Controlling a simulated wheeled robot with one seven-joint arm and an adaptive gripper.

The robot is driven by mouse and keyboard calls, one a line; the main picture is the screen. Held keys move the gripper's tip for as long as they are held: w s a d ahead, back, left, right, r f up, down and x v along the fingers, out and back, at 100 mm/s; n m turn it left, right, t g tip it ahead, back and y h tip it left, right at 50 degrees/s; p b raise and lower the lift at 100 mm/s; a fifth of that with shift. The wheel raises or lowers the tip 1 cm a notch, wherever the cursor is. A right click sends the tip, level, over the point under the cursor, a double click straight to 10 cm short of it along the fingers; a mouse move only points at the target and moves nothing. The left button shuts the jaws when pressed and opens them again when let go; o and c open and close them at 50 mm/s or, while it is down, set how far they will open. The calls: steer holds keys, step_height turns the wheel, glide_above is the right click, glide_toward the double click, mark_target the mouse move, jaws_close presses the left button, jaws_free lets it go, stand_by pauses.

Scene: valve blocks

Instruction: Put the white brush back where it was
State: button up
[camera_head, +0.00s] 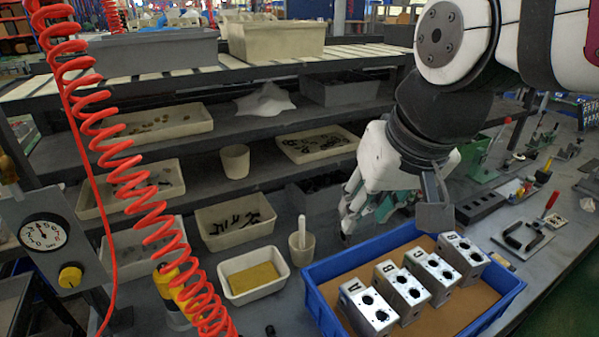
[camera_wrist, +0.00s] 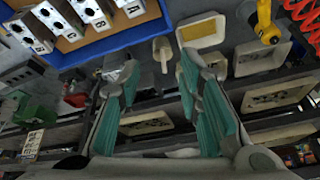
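The white brush (camera_head: 302,232) stands upright in a small pale cup (camera_head: 302,252) on the bench, left of the blue bin. Only its white handle shows; its lower end is hidden in the cup. In the wrist view the brush (camera_wrist: 164,58) and cup appear beyond and between my fingertips. My gripper (camera_head: 350,215) is to the right of the cup and above the bench, with a gap between it and the brush. In the wrist view my gripper (camera_wrist: 158,68) has its teal-padded fingers spread, with nothing held between them.
A blue bin (camera_head: 322,312) with several lettered metal valve blocks (camera_head: 405,290) stands close right of the cup. A white tray with a yellow sponge (camera_head: 254,280) is on its left. Shelves with trays (camera_head: 235,220) stand behind. A red coiled hose (camera_head: 150,205) hangs at left.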

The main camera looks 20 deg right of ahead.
steer(key=shift+n+t, duration=0.4)
steer(key=shift+n, duration=0.4)
steer(key=shift+s+f, duration=0.2)
steer(key=shift+s, duration=0.55)
steer(key=shift+s+f, duration=0.15)
steer(key=shift+s, duration=0.55)
steer(key=shift+s+f, duration=0.2)
steer(key=shift+s, duration=0.55)
